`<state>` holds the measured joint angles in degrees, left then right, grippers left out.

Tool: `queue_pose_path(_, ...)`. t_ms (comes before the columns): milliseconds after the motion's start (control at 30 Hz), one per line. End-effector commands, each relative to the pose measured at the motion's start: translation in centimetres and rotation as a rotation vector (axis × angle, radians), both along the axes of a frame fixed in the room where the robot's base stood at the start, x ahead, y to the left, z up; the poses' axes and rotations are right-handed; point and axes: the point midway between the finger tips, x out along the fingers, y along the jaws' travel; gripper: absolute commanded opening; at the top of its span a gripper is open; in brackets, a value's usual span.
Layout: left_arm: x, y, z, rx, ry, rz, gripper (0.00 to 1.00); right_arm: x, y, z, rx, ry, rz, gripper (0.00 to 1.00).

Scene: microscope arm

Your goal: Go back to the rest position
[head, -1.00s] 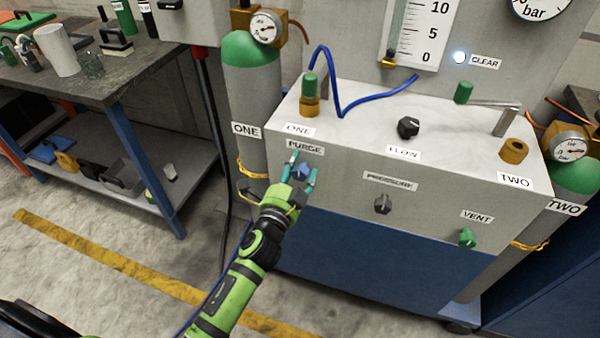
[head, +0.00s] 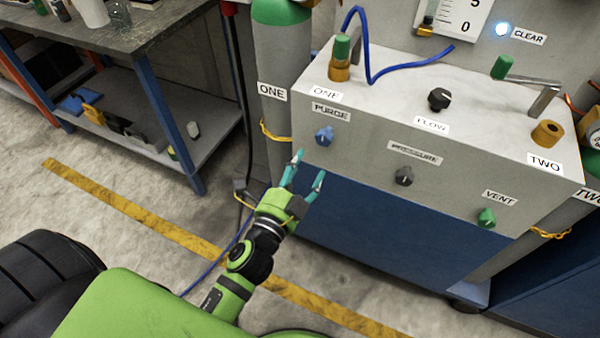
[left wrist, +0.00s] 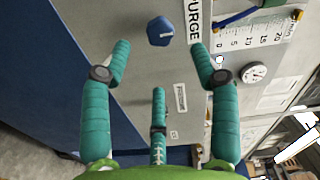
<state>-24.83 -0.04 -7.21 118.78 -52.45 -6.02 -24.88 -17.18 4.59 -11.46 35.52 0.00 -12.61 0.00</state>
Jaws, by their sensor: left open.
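My left gripper (head: 306,172) is open and empty in the head view, in front of the grey panel and below the blue purge knob (head: 324,136). The gripper and knob are apart. In the left wrist view the teal fingers of my left gripper (left wrist: 160,62) are spread, and the blue knob (left wrist: 160,31) shows beyond them against the panel. My right gripper is not in view.
The grey panel box (head: 450,182) carries a black pressure knob (head: 403,176), a green vent knob (head: 487,218) and a black flow knob (head: 439,99). A workbench (head: 120,38) stands at left. Open floor with a yellow line (head: 130,208) lies in front.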

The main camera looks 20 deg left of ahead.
Motion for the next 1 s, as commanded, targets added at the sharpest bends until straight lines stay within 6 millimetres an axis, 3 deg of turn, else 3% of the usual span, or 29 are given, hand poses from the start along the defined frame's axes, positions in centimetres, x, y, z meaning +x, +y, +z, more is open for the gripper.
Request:
queue_pose_path(200, -1.1, 0.1, 0.1, 0.0, -0.001, 0.0, 0.61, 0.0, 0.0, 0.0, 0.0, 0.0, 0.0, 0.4)
queue_pose_path(733, -1.0, 0.0, -0.4, -0.008, 0.011, -0.001, 0.61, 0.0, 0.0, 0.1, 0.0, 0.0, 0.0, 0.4)
queue_pose_path(867, -1.1, -0.4, -4.4, -0.077, 0.111, -0.006, 0.61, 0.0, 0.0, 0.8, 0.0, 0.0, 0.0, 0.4)
queue_pose_path(967, -2.1, -0.8, -10.5, -0.187, 0.266, -0.001, 0.61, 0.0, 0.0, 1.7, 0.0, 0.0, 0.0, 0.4)
queue_pose_path(1000, -2.8, -0.9, -13.3, -0.239, 0.34, 0.009, 0.61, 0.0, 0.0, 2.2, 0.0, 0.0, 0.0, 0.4)
